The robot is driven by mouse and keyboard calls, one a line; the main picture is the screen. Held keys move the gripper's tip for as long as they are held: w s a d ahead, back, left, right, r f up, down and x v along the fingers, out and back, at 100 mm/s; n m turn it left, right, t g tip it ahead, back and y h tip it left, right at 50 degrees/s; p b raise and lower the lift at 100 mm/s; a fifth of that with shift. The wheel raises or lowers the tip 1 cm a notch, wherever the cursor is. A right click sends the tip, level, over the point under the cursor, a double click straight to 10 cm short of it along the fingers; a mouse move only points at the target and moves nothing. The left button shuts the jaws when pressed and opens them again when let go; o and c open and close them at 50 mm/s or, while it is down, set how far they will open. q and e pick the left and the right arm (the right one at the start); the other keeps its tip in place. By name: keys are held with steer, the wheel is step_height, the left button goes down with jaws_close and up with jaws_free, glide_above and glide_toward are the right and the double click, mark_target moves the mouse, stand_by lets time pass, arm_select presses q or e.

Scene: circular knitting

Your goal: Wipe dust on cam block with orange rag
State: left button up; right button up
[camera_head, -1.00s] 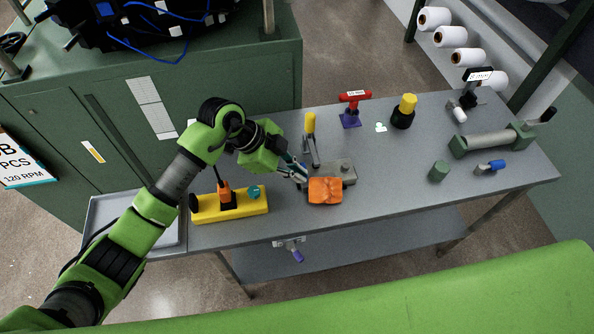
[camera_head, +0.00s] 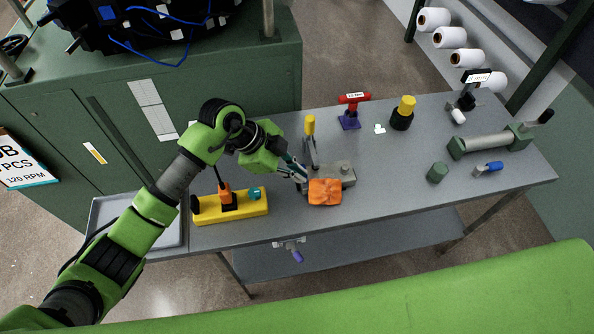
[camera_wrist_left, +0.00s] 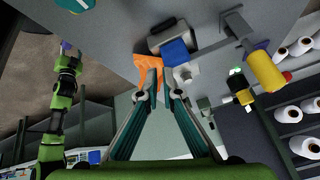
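The orange rag (camera_head: 325,191) lies bunched against the front side of the grey cam block (camera_head: 347,171) on the table. It covers part of the block's front; dust on the block cannot be made out. My left gripper (camera_head: 302,176) reaches in from the left with its fingertips at the rag's left edge. In the left wrist view, its fingers converge on the orange rag (camera_wrist_left: 147,66) and appear closed on it. The grey block also shows there (camera_wrist_left: 168,36), with a blue part beside it. My right arm shows at the left of the wrist view; its finger state is unclear.
A yellow fixture (camera_head: 229,206) stands left of the rag.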

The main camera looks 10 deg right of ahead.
arm_select(q)
jaws_close()
steer(key=shift+f+b, duration=0.3)
steer(key=shift+f, duration=0.3)
stand_by(0.3)
steer(key=shift+w+d, duration=0.1)
steer(key=shift+w, duration=0.1)
steer(key=shift+d+r, duration=0.1)
steer(key=shift+r, duration=0.05)
stand_by(0.3)
jaws_free()
steer(key=shift+w, duration=0.1)
steer(key=shift+d, duration=0.15)
